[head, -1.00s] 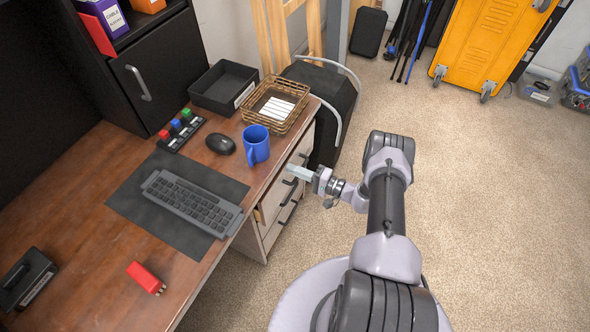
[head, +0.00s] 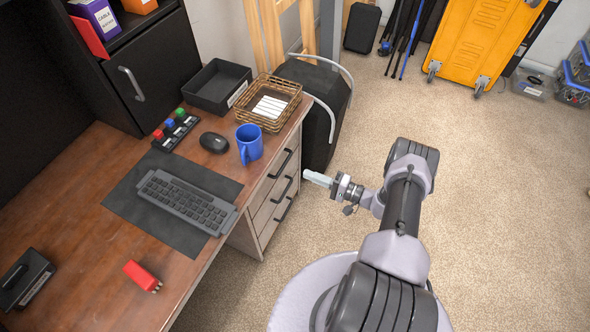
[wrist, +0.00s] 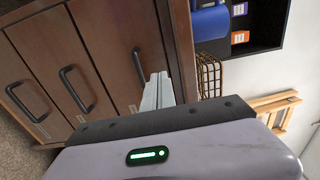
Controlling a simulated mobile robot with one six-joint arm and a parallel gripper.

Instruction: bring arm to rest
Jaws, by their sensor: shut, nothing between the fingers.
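My gripper (head: 318,179) is shut and empty. It hangs in the air to the right of the desk drawers (head: 272,202), above the carpet and apart from the drawer fronts in the head view. In the wrist view, my gripper's fingers (wrist: 157,92) show in front of the drawer fronts (wrist: 92,60) with their dark handles. All the drawers look closed.
The desk (head: 85,215) holds a blue mug (head: 250,145), a wicker basket (head: 270,103), a black tray (head: 217,86), a keyboard (head: 187,203), a mouse (head: 214,142) and a red object (head: 142,275). A black case (head: 320,110) stands beyond the drawers. Carpet (head: 500,190) to the right is clear.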

